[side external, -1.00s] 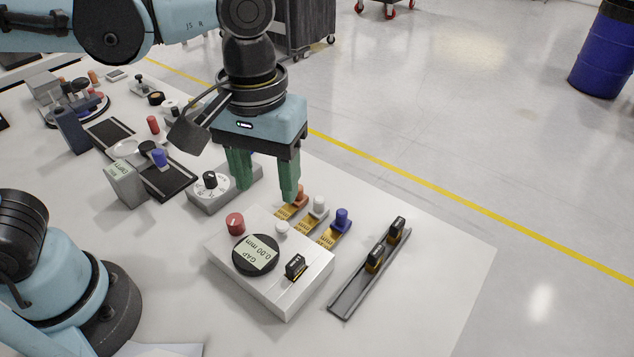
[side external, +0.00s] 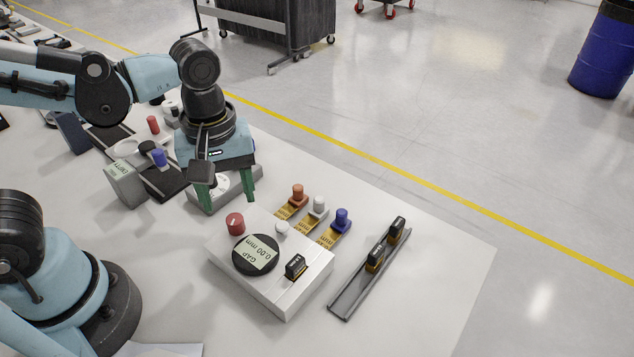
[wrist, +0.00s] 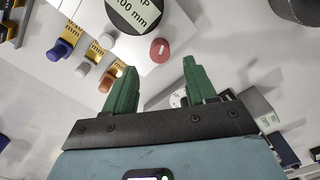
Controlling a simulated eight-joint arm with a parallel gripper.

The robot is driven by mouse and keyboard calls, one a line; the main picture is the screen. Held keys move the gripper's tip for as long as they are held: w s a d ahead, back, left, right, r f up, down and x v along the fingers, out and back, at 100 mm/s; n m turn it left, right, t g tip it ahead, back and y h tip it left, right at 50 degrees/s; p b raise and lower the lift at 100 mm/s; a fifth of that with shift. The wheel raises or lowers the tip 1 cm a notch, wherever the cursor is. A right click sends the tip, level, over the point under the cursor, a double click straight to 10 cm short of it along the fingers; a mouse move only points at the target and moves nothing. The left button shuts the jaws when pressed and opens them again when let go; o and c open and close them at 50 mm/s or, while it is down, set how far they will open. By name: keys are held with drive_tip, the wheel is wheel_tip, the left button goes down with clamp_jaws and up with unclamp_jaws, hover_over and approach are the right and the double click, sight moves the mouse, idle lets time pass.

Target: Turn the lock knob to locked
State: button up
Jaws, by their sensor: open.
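My gripper (side external: 227,203) is open and empty, its green fingers apart above the table. A red round knob (side external: 235,223) stands at the corner of a white gap-gauge box (side external: 290,302), just beyond my fingertips. In the wrist view the red knob (wrist: 160,50) shows between and past the fingertips (wrist: 159,67). A grey box with a white dial (side external: 222,188) is partly hidden behind my fingers; its black knob is covered. The dial's edge shows in the wrist view (wrist: 178,98). No lock marking is readable, so I cannot tell which knob is the lock.
The gauge box carries a round display (side external: 255,255) reading 0.00 mm, a small white button (side external: 282,228) and a black block (side external: 295,267). A rail (side external: 362,285) with black blocks lies right. The front-right table is clear.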

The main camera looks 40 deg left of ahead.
sight(234, 218)
drive_tip(key=shift+f, duration=2.5)
clamp_jaws()
drive_tip(key=shift+m, duration=2.2)
unclamp_jaws()
drive_tip(key=shift+r, duration=0.1)
